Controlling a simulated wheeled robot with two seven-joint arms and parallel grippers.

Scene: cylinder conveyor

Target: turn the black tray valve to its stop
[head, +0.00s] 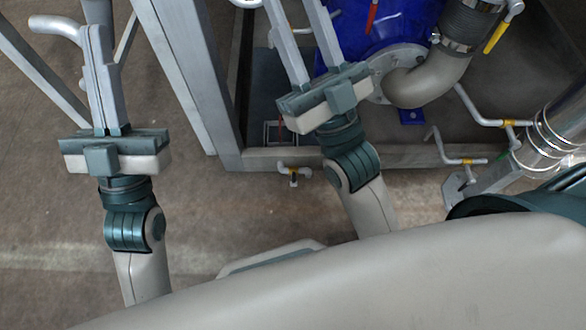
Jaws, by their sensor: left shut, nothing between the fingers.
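A grey metal frame (190,75) stands between my grippers. A curved grey bar (55,25) is close to my left fingertips. A blue vessel (400,22), a beige elbow pipe (430,82) and yellow-marked pipes (485,122) fill the right. Brown floor (40,240) is clear at lower left.

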